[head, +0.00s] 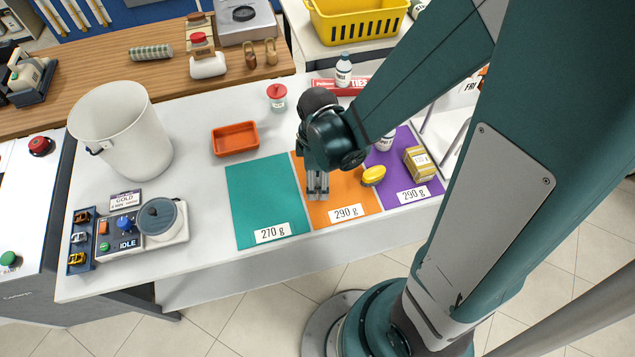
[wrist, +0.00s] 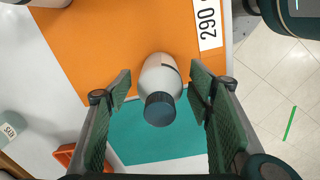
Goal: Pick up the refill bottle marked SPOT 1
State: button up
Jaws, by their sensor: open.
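My gripper (head: 318,194) hangs over the orange mat (head: 352,211), pointing down. In the wrist view its jaws (wrist: 160,90) are open, one on each side of a pale bottle (wrist: 160,70) with a dark blue-grey cap (wrist: 160,109). I see gaps between the bottle and both fingers. A dark-edged label shows on its side, but no marking is readable. In the head view my gripper hides this bottle. Another white bottle (head: 386,142) stands on the purple mat, partly behind my arm. A third bottle (head: 343,71) with a dark cap stands at the back. I cannot read their markings.
A teal mat (head: 262,199) lies left of the orange one, and the purple mat (head: 427,187) lies right. A yellow oval object (head: 373,175) lies near my gripper; a yellow block (head: 419,163) is on purple. An orange tray (head: 235,138) and red-lidded jar (head: 277,97) stand behind.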

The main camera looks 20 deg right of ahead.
jog(key=c, duration=1.1)
jog(key=shift+r, duration=0.2)
jog(key=shift+r+p, duration=1.1)
jog(key=shift+r, duration=3.7)
